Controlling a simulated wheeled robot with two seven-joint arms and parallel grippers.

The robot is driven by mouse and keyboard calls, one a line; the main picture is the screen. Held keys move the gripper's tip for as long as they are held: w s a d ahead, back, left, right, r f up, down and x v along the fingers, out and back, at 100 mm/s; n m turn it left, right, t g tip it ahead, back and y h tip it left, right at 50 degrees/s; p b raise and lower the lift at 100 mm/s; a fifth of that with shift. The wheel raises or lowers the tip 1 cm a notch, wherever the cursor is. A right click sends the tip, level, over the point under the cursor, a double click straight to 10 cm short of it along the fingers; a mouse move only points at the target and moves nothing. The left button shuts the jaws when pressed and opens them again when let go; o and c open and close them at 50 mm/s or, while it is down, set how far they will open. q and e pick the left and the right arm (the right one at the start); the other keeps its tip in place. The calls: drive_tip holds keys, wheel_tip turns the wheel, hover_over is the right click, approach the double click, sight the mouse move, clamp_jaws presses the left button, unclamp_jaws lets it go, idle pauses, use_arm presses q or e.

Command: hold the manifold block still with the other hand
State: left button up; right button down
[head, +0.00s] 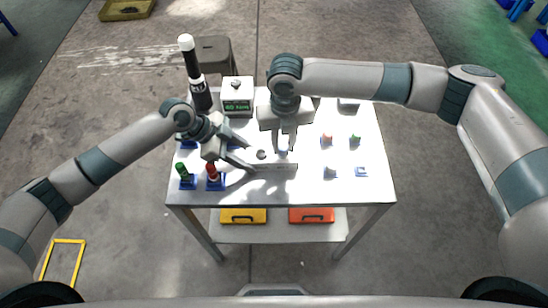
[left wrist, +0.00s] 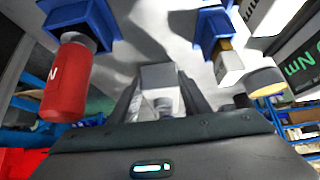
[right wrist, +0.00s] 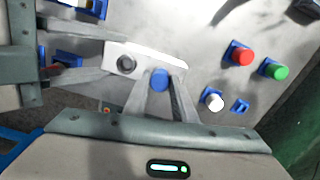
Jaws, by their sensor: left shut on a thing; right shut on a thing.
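The manifold block (head: 275,166) is a pale bar lying across the middle of the white table. Its round open port (right wrist: 126,63) shows in the right wrist view. My left gripper (head: 248,160) is shut on the block's left end; the block's end (left wrist: 160,75) shows between its fingers in the left wrist view. My right gripper (head: 284,147) points down over the block's right part. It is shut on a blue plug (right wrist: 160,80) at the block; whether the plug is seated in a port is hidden.
A red cylinder (head: 211,172) and a green one (head: 181,170) stand in blue holders at left. Small coloured parts (head: 327,139) sit in blue holders at right, beside an empty holder (head: 361,171). A box with a green display (head: 237,104) stands behind.

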drive_tip(key=n, duration=0.4)
drive_tip(key=shift+r+n, duration=0.1)
drive_tip(key=shift+n, duration=0.3)
drive_tip(key=c, duration=1.4)
unclamp_jaws()
drive_tip(key=shift+c, duration=0.7)
drive_tip(key=shift+m, duration=0.7)
drive_tip(key=m, duration=0.3)
drive_tip(key=shift+m, duration=0.4)
drive_tip(key=shift+m, duration=0.3)
